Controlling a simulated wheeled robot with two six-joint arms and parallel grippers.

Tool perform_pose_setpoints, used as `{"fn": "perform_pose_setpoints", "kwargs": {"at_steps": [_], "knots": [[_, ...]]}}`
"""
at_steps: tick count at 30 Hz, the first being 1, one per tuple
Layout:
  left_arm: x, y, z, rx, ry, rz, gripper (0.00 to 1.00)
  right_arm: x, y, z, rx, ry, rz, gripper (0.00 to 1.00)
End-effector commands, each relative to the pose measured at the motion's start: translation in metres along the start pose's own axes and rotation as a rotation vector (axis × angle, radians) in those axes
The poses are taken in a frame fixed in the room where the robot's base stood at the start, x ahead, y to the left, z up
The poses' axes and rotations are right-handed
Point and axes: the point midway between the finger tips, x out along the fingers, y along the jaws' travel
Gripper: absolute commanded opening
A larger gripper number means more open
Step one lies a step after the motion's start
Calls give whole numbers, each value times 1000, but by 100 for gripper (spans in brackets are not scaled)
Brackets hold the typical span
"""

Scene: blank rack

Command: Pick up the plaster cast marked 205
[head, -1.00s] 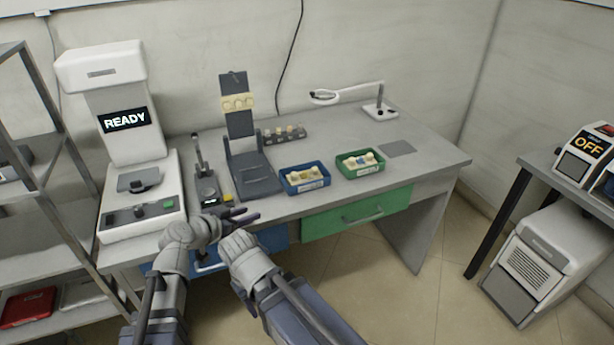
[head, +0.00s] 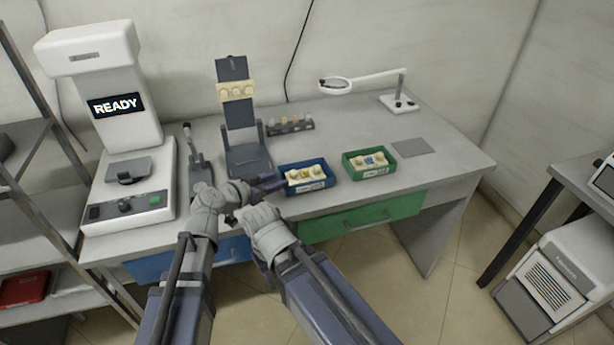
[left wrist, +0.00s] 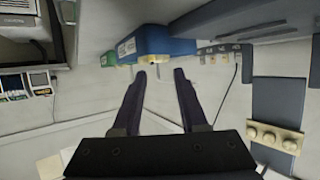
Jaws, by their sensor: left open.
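Pale plaster casts sit in a blue tray (head: 319,184) and in a green tray (head: 377,173) on the bench. No number on any cast is readable, so I cannot tell which is marked 205. My left gripper (head: 272,182) is open and empty, just left of the blue tray. In the left wrist view its two dark fingers (left wrist: 160,72) point toward the blue tray (left wrist: 165,42), with a gap between them. The green tray (left wrist: 108,59) shows behind it. My right gripper (head: 231,217) is mostly hidden near the front edge, below the left one.
A dark stand (head: 248,160) holding a beige strip (head: 236,92) rises behind my left gripper. A low slotted rack (head: 291,126) stands behind the trays. A magnifier lamp (head: 399,105) and a flat grey pad (head: 413,147) are at right. A machine reading READY (head: 128,190) stands at left.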

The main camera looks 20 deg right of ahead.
Motion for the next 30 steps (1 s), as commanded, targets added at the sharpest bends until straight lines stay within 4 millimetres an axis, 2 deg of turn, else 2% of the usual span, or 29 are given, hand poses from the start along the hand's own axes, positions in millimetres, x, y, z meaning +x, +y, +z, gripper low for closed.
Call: {"fn": "perform_pose_setpoints", "kwargs": {"at_steps": [3,11,21,28,30], "knots": [[16,-1,2,1,-1,1,43,8,-1,0,0,0,0,50],[24,-1,1,1,0,1,43,10,-1,-1,0,0,0,50],[69,-4,2,2,0,1,43,28,-3,-2,0,0,0,50],[70,-4,1,0,0,0,43,27,-2,-2,0,0,0,50],[70,-4,1,0,0,0,37,27,-2,-2,0,0,0,50]]}}
